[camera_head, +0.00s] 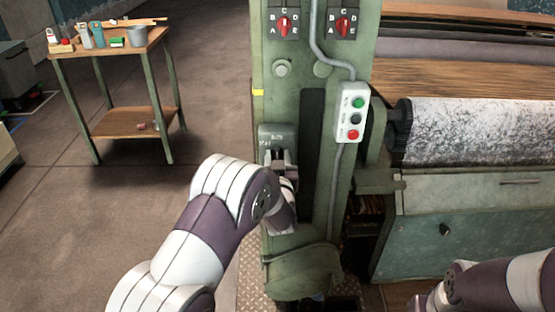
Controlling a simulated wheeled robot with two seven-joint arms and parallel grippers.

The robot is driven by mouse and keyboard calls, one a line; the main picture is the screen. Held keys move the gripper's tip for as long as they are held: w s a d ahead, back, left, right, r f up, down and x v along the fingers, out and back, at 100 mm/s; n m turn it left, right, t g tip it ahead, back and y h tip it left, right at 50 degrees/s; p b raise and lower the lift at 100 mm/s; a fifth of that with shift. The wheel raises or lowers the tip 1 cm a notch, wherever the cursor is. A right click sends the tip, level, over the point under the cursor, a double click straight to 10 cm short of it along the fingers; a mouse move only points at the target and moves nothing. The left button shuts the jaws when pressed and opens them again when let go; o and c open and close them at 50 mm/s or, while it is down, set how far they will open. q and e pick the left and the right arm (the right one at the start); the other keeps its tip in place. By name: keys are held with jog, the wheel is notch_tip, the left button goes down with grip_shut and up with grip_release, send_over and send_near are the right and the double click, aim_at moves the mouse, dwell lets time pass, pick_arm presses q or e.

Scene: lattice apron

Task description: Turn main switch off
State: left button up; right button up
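The main switch seems to be the grey-green box (277,136) low on the front of the green machine column (285,95). Its lettering is too small to read. My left gripper (281,160) is at the lower front of this box, and its fingers overlap the box's lower part in the view. The switch's lever or knob is hidden behind my gripper and wrist. I cannot tell whether the fingers are closed on it. My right arm shows at the bottom right, and its gripper is outside the view.
Two red rotary selectors (285,25) (342,25) sit above. A roller (475,130) lies right. A wooden table (112,45) stands left, with open floor between.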

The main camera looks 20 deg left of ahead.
pick_arm(q)
jog(key=shift+s, duration=0.1)
grip_shut()
jog(key=n+b, duration=0.3)
jog(key=shift+s+a+f, duration=0.1)
jog(key=shift+a+f, duration=0.2)
jog(key=shift+s+a+f+n+b, duration=0.1)
jog(key=shift+a+f+n+b, duration=0.1)
jog(key=shift+n+b, duration=2.45)
jog(key=shift+a+f+n+b, duration=0.15)
jog(key=shift+f+n+b, duration=0.1)
jog(key=shift+n+b, duration=2.4)
jog(key=shift+s+a+f+n+b, duration=0.1)
jog(key=shift+a+f+n+b, duration=0.1)
jog(key=shift+n+b, duration=2.45)
jog(key=shift+m+b, duration=0.35)
jog(key=shift+b, duration=0.15)
